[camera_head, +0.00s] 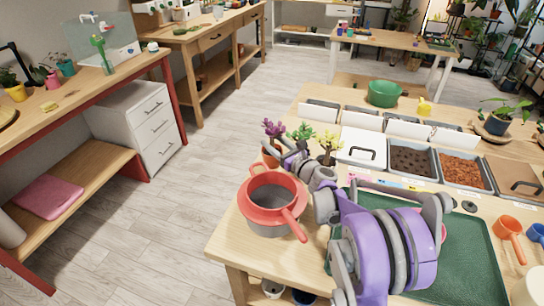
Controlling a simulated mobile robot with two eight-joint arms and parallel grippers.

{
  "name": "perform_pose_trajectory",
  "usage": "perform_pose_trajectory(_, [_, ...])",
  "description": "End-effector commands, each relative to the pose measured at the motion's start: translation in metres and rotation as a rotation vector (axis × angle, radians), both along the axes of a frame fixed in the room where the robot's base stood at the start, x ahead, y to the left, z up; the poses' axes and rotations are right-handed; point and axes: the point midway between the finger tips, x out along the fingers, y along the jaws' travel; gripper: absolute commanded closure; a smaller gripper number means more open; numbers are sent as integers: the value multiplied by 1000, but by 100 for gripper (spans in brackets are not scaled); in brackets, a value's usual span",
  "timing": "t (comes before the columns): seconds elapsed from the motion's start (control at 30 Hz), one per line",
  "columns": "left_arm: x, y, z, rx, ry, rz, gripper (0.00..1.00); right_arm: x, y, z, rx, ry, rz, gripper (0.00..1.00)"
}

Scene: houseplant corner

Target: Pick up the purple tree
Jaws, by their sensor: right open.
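The purple tree (274,128) stands at the left edge of the wooden table, in an orange-brown pot partly hidden by my right gripper. My right gripper (280,150) is open and reaches from the lower right, with its fingers at the tree's lower part. I cannot tell whether they touch its stem or pot. A green plant (301,132) and a pale yellow tree (329,145) stand just right of the purple tree, partly behind my arm. My left gripper is not in view.
A red and grey pot with a handle (266,222) stands close in front of the purple tree. A green tray (465,262) lies under my right arm. Soil bins (411,162) and a green bowl (384,93) stand behind. Open floor lies left of the table.

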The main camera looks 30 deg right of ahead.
Motion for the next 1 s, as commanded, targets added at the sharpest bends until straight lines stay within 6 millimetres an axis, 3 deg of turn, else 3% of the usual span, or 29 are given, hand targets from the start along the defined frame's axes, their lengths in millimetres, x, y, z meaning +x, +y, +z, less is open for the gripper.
perform_pose_trajectory(0.1, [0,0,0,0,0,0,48,11,1,0,0,0,0,44])
perform_pose_trajectory(0.3, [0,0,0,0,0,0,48,11,1,0,0,0,0,46])
perform_pose_trajectory(0.6, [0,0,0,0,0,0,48,11,1,0,0,0,0,100])
perform_pose_trajectory(0.87, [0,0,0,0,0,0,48,11,1,1,0,0,0,100])
perform_pose_trajectory(1.0, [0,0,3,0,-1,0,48,11,1,12,0,-1,0,100])
